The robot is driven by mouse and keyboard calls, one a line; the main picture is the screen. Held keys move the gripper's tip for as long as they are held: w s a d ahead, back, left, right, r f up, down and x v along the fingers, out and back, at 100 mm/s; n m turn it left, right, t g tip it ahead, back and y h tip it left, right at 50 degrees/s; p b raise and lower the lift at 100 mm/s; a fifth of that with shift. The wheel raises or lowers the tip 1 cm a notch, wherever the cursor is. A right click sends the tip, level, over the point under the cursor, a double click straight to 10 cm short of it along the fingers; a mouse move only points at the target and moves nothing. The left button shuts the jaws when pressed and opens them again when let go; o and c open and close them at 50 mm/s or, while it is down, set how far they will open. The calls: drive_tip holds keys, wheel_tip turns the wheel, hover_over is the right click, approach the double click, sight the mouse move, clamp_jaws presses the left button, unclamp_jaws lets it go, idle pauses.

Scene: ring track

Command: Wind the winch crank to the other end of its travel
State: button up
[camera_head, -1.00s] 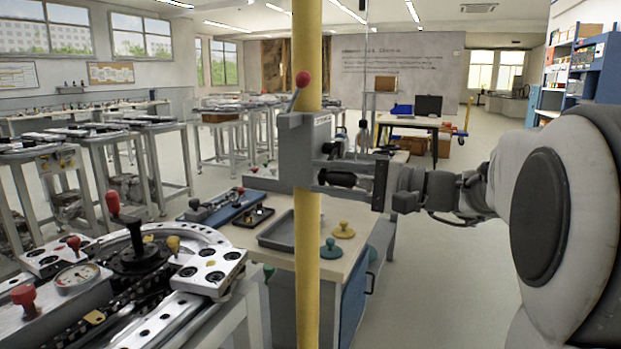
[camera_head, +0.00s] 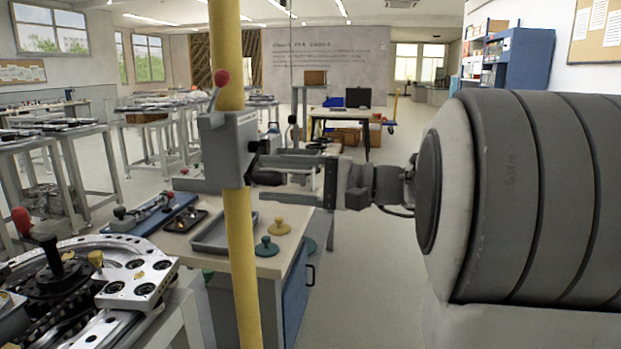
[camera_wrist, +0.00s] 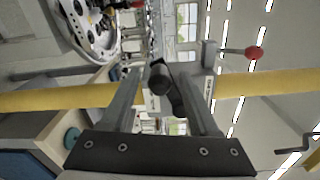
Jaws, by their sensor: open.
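The winch (camera_head: 222,150) is a grey box fixed on an upright yellow post. A lever with a red ball (camera_head: 221,78) rises from its top; the ball is also in the wrist view (camera_wrist: 253,53). A black grip (camera_head: 266,179), apparently the crank's, sticks out on the right side toward my gripper (camera_head: 270,177). In the wrist view the black grip (camera_wrist: 160,77) lies between my open fingers (camera_wrist: 158,72), near their tips. I cannot tell whether either finger touches it. The crank arm is mostly hidden.
A bench with a grey tray (camera_head: 222,232) and knobbed pieces (camera_head: 266,246) stands below the winch. A round track fixture (camera_head: 65,285) is at the lower left. More tables stand behind. Open floor (camera_head: 360,260) lies right of the bench.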

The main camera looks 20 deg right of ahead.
drive_tip(key=p+v, duration=0.2)
drive_tip(key=v, duration=1.1)
drive_tip(key=shift+s+d, duration=0.2)
drive_tip(key=shift+d, duration=0.15)
